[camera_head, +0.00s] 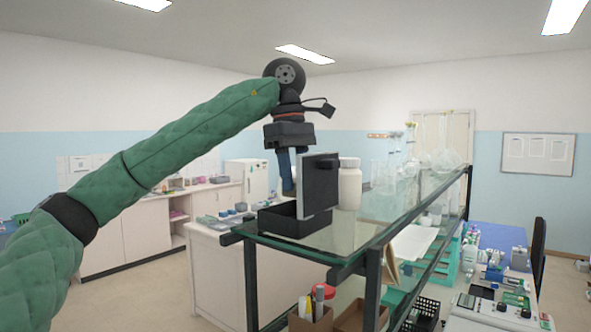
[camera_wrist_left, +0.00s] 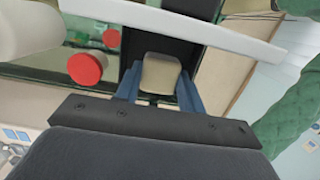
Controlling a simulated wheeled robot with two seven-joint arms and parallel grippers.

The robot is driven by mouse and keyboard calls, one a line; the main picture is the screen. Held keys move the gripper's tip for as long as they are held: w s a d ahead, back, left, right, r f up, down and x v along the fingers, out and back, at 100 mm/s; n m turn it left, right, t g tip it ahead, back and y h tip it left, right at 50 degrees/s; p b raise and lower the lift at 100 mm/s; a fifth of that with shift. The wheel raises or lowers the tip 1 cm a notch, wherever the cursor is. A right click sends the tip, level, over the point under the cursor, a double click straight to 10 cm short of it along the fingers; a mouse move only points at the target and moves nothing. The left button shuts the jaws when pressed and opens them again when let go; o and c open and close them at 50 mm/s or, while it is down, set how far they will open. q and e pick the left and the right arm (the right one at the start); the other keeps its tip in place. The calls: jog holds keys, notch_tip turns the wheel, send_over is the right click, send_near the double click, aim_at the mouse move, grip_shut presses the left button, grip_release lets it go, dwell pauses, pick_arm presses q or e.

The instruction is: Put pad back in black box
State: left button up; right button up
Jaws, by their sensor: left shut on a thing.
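The black box (camera_head: 275,219) stands on the glass shelf at its near left end. Its lid (camera_head: 320,185) stands upright on the box's right side, and shows as a pale strip in the wrist view (camera_wrist_left: 180,30). My left gripper (camera_head: 288,190) points down, its fingertips just above the open box and left of the lid. In the wrist view its blue fingers are shut on a small beige pad (camera_wrist_left: 162,74), with the dark box behind it. The pad is hardly visible in the head view. I cannot tell whether it touches the box. My right gripper is not in view.
A white bottle (camera_head: 349,186) stands close behind the lid, right of it. Glassware (camera_head: 384,176) stands farther along the glass shelf (camera_head: 355,236). Below it are a pen holder (camera_head: 312,318) and a red cap (camera_wrist_left: 85,68). The shelf's near left edge is close to the box.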

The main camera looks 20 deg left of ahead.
aim_at(295, 196)
pick_arm(q)
jog(key=shift+w+f, duration=0.1)
jog(key=shift+f, duration=0.4)
jog(key=shift+s+f+b, duration=0.2)
jog(key=shift+f+b, duration=0.75)
jog(key=shift+f, duration=0.4)
jog(key=shift+w+f, duration=0.15)
jog(key=shift+f, duration=0.25)
jog(key=o, duration=0.8)
jog(key=shift+o, duration=0.7)
jog(key=shift+r, duration=0.1)
